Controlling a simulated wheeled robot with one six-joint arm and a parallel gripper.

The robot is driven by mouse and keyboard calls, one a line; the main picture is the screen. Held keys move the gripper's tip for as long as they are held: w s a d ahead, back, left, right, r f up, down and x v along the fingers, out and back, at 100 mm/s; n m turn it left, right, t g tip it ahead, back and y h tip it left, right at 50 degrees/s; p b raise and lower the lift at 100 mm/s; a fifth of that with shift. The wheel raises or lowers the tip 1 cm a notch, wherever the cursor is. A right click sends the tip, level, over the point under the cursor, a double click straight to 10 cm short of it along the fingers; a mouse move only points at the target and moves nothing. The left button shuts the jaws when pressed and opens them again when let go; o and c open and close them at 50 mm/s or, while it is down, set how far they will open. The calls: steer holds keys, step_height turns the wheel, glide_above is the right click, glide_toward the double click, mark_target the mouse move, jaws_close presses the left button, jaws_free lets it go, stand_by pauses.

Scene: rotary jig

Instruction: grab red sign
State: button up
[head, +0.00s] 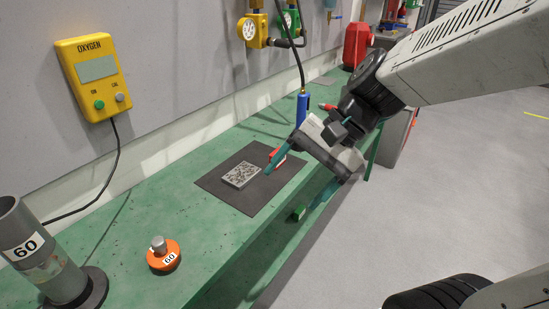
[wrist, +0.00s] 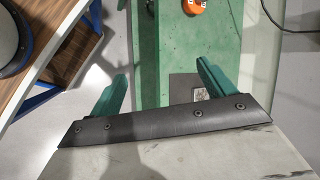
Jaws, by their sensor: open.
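A small red piece (head: 283,151), possibly the red sign, shows in the head view at the right edge of the dark mat. It is partly hidden behind a finger of my gripper, and I cannot read any marking on it. My gripper (head: 292,186) is open and empty, with its two teal fingers spread over the front edge of the green bench. One finger is close to the red piece; I cannot tell whether they touch. In the wrist view my gripper (wrist: 162,69) spans the bench edge, and no red sign can be made out.
A grey patterned plate (head: 241,175) lies on the dark mat (head: 216,182). A blue torch-like tool (head: 302,108) stands behind my gripper. Floor in front is clear.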

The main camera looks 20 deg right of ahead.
steer(key=w+a+f+m+t+y, duration=0.1)
steer(key=w+f+m+t+y, duration=0.15)
steer(key=w+m, duration=0.5)
steer(key=m+t+h, duration=0.2)
steer(key=m+t, duration=0.5)
steer(key=m, duration=0.7)
glide_toward(273, 153)
steer(key=w+f, duration=0.1)
steer(key=w+a+f, duration=0.1)
steer(key=w, duration=0.1)
steer(key=shift+f+n+y, duration=0.2)
steer(key=shift+n+y, duration=0.05)
steer(key=shift+w+a+f+t, duration=0.15)
steer(key=shift+w+f+t, duration=0.05)
steer(key=shift+w+f, duration=0.2)
steer(key=shift+w+a+f+t, duration=0.15)
steer(key=shift+w+f, duration=0.15)
steer(key=shift+w, duration=0.2)
steer(key=x, duration=0.5)
steer(key=shift+w+a, duration=0.25)
steer(key=c, duration=1.1)
